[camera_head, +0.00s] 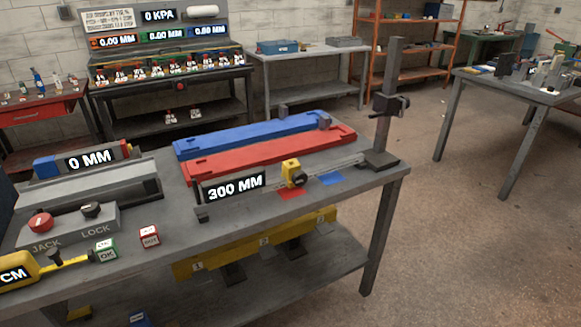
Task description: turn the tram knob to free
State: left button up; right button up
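A tram gauge with a "300 MM" display (235,187) lies along the front of the grey bench. Its thin rail (335,167) runs back to the right. A yellow slider block (290,167) sits on the rail. A dark round knob (298,180) is on the front of the slider and looks like the tram knob. Its pointer or setting is too small to read. Neither of my grippers shows in the head view, so nothing of mine is seen near the knob.
Blue (250,135) and red (265,152) rails lie behind the gauge. A dark post (386,105) stands at the bench's right end. A JACK/LOCK box (70,228), OK cube (106,250), red-sided cube (149,237) and yellow tape measure (22,270) sit at left.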

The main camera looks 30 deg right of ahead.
aim_at(300, 178)
jog(key=i+l, duration=0.1)
jog(key=l, duration=0.25)
jog(key=i+l, duration=0.1)
jog(key=l, duration=0.25)
jog(key=i+l, duration=0.15)
jog(key=l, duration=0.2)
jog(key=i+l, duration=0.1)
jog(key=l, duration=0.25)
jog(key=i+l, duration=0.1)
jog(key=l, duration=0.25)
